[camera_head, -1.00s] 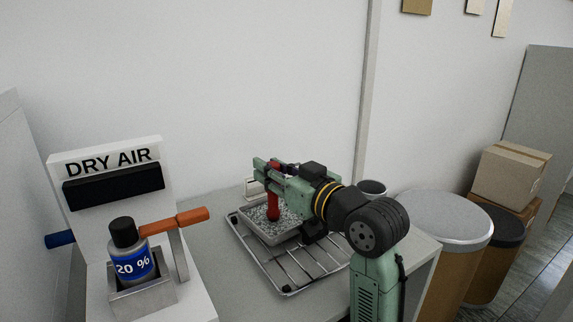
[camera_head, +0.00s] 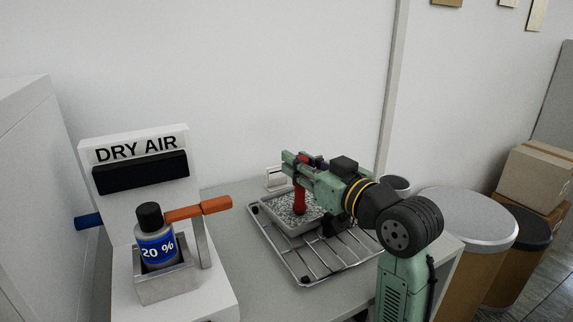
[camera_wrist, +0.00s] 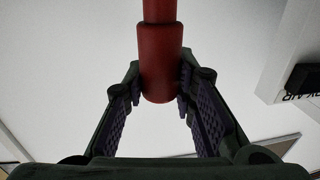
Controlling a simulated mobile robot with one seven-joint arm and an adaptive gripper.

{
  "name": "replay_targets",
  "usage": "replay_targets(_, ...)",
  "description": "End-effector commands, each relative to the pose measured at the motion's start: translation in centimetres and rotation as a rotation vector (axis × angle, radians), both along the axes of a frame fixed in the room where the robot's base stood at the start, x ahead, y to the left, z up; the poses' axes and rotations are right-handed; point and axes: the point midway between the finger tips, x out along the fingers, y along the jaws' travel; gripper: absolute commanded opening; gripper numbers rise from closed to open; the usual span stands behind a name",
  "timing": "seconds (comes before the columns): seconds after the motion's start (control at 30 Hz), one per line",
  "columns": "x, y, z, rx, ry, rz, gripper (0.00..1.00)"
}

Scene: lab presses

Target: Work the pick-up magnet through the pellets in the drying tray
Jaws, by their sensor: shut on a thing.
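My gripper (camera_head: 300,166) is shut on the red pick-up magnet (camera_head: 299,200), which hangs down below the jaws over the drying tray. In the wrist view the red magnet (camera_wrist: 160,62) sits between the two purple-padded fingers (camera_wrist: 160,97). The shallow grey drying tray (camera_head: 291,231) holds pale grey pellets (camera_head: 283,204) and stands on a wire rack on the counter. The magnet's lower end is at the pellets in the head view; I cannot tell how deep it sits. My arm hides the tray's right part.
The wire rack (camera_head: 303,271) extends forward of the tray on the grey counter (camera_head: 245,262). At left stands the white DRY AIR unit (camera_head: 136,146) with an orange-handled lever (camera_head: 203,208) and a bottle marked 20 % (camera_head: 157,247). Lidded drums (camera_head: 470,218) and a cardboard box (camera_head: 538,178) stand at right.

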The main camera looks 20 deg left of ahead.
Motion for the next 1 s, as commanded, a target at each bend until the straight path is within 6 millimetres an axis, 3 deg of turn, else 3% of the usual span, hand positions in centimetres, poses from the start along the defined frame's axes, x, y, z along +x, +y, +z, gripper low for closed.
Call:
replay_targets(0.6,4.5,-5.8,0.1,0.002,-0.001,-0.002,0.02)
replay_targets(1.0,4.8,-6.3,0.1,0.001,-0.002,0.000,0.02)
